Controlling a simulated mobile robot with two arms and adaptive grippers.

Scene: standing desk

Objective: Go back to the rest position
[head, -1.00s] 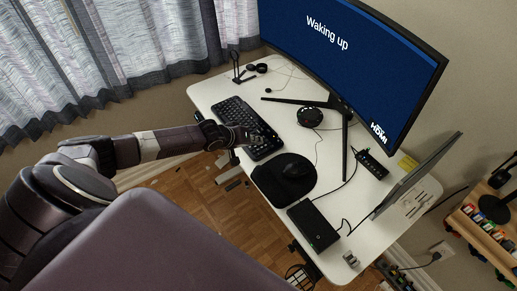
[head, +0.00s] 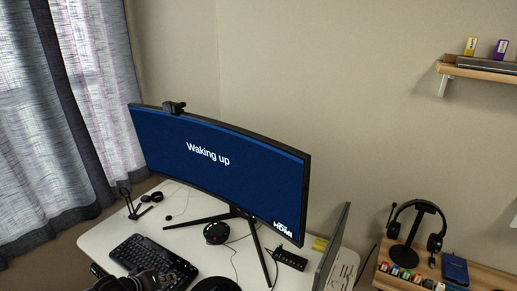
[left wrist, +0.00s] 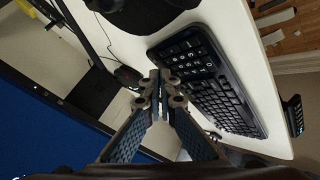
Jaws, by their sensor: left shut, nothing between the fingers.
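My left gripper (head: 150,281) shows at the bottom edge of the head view, dark against the black keyboard (head: 152,262). In the left wrist view my left gripper (left wrist: 158,82) has its fingers together with nothing between them. The keyboard (left wrist: 220,95) lies beside the fingertips there, and the fingers appear above the desk. Most of my left arm is out of the head view. My right gripper is in neither view.
A large curved monitor (head: 215,175) reading "Waking up" stands on the white desk (head: 100,240). A black mouse pad (left wrist: 150,18) lies near the keyboard. A small black stand (head: 131,204) is at the back left. A headset (head: 417,225) hangs at right.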

